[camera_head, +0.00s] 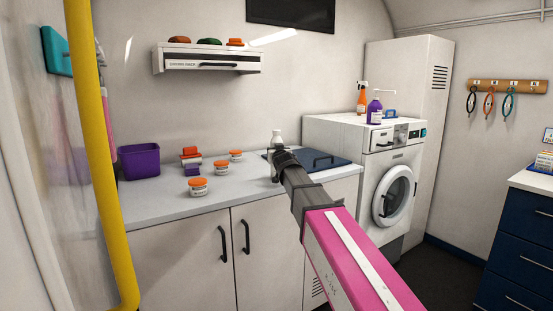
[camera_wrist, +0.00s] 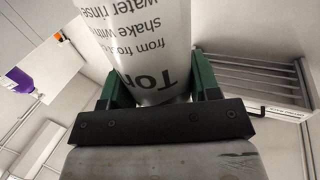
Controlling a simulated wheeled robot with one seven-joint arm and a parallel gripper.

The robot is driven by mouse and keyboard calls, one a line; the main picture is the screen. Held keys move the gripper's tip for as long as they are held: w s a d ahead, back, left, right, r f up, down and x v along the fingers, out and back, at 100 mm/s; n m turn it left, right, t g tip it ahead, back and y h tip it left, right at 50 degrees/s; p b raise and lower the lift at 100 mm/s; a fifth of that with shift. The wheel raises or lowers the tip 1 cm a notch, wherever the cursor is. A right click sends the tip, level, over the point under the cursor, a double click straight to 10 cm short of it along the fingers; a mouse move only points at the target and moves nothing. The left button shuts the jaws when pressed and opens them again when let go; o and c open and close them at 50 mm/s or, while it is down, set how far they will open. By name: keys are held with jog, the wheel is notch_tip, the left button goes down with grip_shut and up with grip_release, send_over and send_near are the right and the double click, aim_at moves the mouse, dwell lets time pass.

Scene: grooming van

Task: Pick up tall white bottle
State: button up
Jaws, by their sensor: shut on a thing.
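The tall white bottle (camera_wrist: 145,45) fills the top middle of the wrist view, with large dark print that reads upside down. My gripper (camera_wrist: 156,88) is shut on it, with one green finger on each side. In the head view the bottle's white top (camera_head: 277,135) shows just above my gripper (camera_head: 278,154), over the back of the counter beside the dark blue mat. The bottle's lower part is hidden behind my gripper and arm, so I cannot tell whether its base touches the counter.
The counter (camera_head: 232,193) holds several orange-lidded jars (camera_head: 198,187) and a purple bin (camera_head: 139,161) at left. The dark blue mat (camera_head: 325,160) lies right of my gripper. A washing machine (camera_head: 345,133) stands further right, with an orange spray bottle (camera_head: 361,99) and purple pump bottle (camera_head: 375,111) on top.

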aim_at(275, 142)
jog(key=shift+r, duration=0.1)
jog(key=r, duration=0.4)
jog(key=shift+a+r, duration=0.1)
jog(key=shift+a, duration=0.15)
jog(key=s+a+r, duration=0.4)
jog(key=a+r, duration=0.2)
jog(key=a, duration=0.4)
jog(key=shift+s+a+r, duration=0.15)
jog(key=shift+s+r, duration=0.1)
jog(key=shift+r, duration=0.1)
